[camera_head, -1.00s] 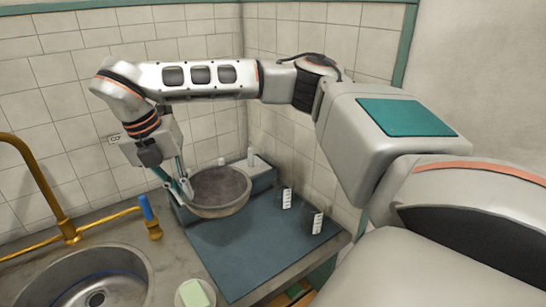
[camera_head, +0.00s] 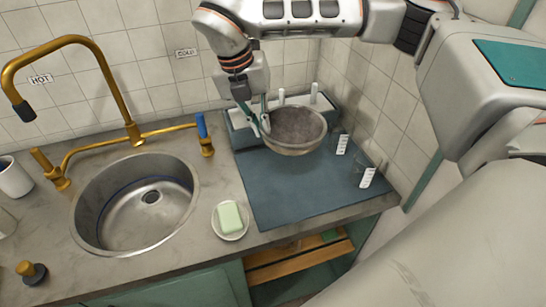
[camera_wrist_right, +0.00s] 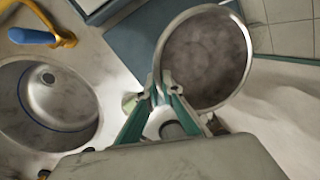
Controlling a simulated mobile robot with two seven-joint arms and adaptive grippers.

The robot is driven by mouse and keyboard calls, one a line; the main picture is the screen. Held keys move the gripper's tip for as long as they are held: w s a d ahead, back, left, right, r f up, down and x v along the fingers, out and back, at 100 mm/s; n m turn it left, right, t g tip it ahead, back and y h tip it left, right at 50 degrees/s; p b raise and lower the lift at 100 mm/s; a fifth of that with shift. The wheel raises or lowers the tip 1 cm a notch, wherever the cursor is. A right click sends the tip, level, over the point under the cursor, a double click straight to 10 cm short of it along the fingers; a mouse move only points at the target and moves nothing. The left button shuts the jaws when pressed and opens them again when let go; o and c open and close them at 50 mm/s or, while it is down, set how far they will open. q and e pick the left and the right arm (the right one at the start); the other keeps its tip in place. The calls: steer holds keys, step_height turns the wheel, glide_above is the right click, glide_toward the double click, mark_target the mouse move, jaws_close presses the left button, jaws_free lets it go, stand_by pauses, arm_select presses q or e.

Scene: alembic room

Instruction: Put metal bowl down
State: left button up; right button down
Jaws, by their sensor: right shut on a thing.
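A round grey metal bowl (camera_head: 295,128) is at the back of the blue-grey mat (camera_head: 290,190), right of the sink. My right gripper (camera_head: 263,124) is shut on the bowl's left rim. The bowl looks roughly level; I cannot tell whether its base touches the mat. In the right wrist view the two green-lined fingers (camera_wrist_right: 164,92) close on the near left rim of the bowl (camera_wrist_right: 207,60), which looks empty. My left gripper is in neither view.
A sink (camera_head: 137,205) with a brass faucet (camera_head: 130,130) lies to the left. Soap on a dish (camera_head: 231,220) stands by the mat's front left corner. Labelled glass containers (camera_head: 366,178) stand along the mat's right side. A grey rack (camera_head: 318,102) is behind the bowl. The mat's front is clear.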

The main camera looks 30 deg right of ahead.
steer(key=shift+a+f+p+x, duration=0.2)
steer(key=shift+a+x, duration=0.35)
steer(key=shift+x, duration=1.7)
steer(key=shift+a+f+p+x, duration=0.1)
steer(key=shift+a+p+x, duration=0.35)
steer(key=shift+x, duration=1.85)
steer(key=shift+a+f+p+x, duration=0.15)
steer(key=shift+a+x, duration=0.5)
steer(key=shift+x, duration=1.6)
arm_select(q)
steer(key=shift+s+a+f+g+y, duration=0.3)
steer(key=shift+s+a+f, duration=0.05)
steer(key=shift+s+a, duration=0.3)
arm_select(e)
steer(key=shift+w, duration=0.1)
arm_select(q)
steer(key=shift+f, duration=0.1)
arm_select(e)
steer(key=shift+f, duration=0.15)
steer(key=c, duration=2.5)
jaws_free()
steer(key=shift+o, duration=1.4)
